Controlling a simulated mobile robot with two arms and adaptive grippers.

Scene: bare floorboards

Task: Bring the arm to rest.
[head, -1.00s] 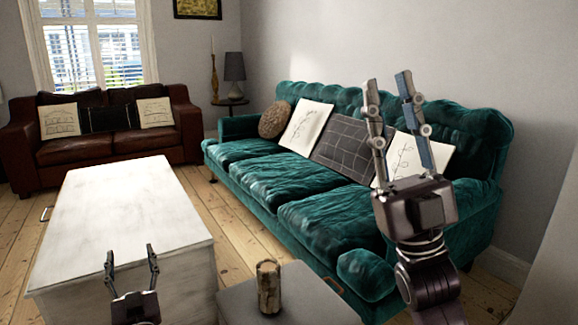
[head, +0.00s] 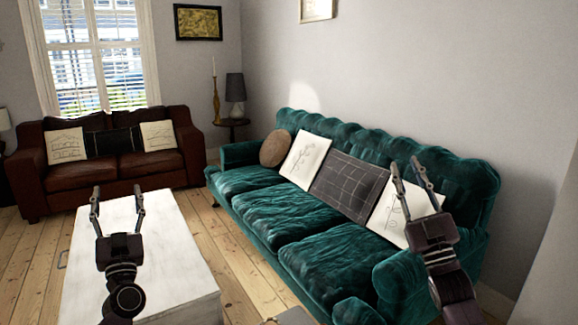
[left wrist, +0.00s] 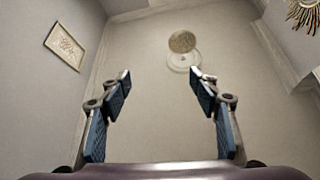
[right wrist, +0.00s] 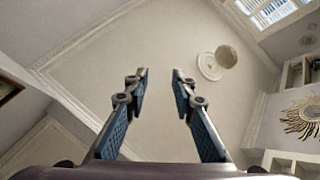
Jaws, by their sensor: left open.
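My left gripper (head: 116,197) points up in front of the white table, its fingers apart. In the left wrist view its fingers (left wrist: 162,82) are spread with nothing between them, against the ceiling. My right gripper (head: 404,166) points up and leans left, in front of the right end of the green sofa. In the right wrist view its fingers (right wrist: 160,74) stand apart and empty, also against the ceiling.
The white table (head: 172,256) stands in front at the left. The green sofa (head: 275,222) with several cushions runs along the right wall. A brown sofa (head: 100,182) stands under the window. Bare floorboards (head: 225,262) show between the table and the green sofa.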

